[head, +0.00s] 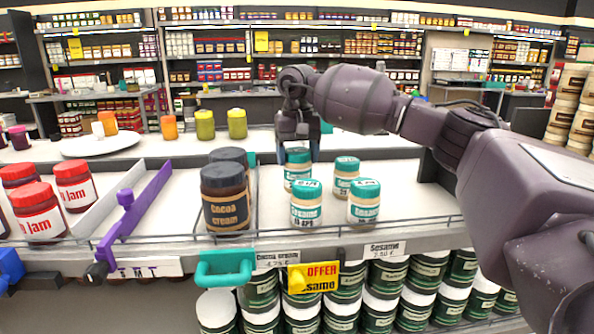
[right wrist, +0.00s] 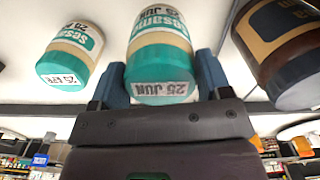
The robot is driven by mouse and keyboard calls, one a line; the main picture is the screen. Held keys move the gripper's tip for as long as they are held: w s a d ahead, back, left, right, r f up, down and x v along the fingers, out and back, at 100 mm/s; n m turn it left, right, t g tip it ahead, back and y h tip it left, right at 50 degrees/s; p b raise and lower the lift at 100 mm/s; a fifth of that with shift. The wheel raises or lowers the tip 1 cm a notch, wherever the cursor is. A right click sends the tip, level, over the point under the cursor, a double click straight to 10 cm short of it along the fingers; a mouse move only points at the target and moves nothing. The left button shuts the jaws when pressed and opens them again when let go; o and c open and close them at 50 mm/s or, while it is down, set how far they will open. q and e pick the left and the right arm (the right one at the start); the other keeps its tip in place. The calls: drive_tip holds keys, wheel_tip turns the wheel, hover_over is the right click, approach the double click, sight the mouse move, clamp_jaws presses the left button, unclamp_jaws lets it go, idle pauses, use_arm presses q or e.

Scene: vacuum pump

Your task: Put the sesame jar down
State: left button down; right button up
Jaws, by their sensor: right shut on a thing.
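My right gripper (head: 298,150) reaches down from above onto a sesame jar (head: 297,168), white with a teal lid. In the right wrist view, its blue fingers (right wrist: 160,85) stand on both sides of this sesame jar (right wrist: 160,50), shut on it; the lid reads 25 JUN. The jar is upright at the back left of the sesame group; I cannot tell whether its base touches the shelf. Other sesame jars stand in front (head: 306,205), to the right (head: 346,175) and at front right (head: 364,203). My left gripper is not in view.
Dark cocoa cream jars (head: 225,200) stand to the left, beyond a thin divider. A wire rail runs along the shelf front. A purple divider (head: 135,215) and red jam jars (head: 38,212) are further left. Bare white shelf (head: 400,185) lies right of the sesame jars.

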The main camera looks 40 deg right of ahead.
sight(298, 170)
drive_tip(key=shift+f, duration=1.85)
drive_tip(key=shift+f, duration=0.15)
drive_tip(key=o, duration=1.2)
wheel_tip(298, 170, up, 12)
drive_tip(key=shift+r+p, duration=0.15)
drive_tip(key=shift+p, duration=0.3)
drive_tip(key=shift+s, duration=0.1)
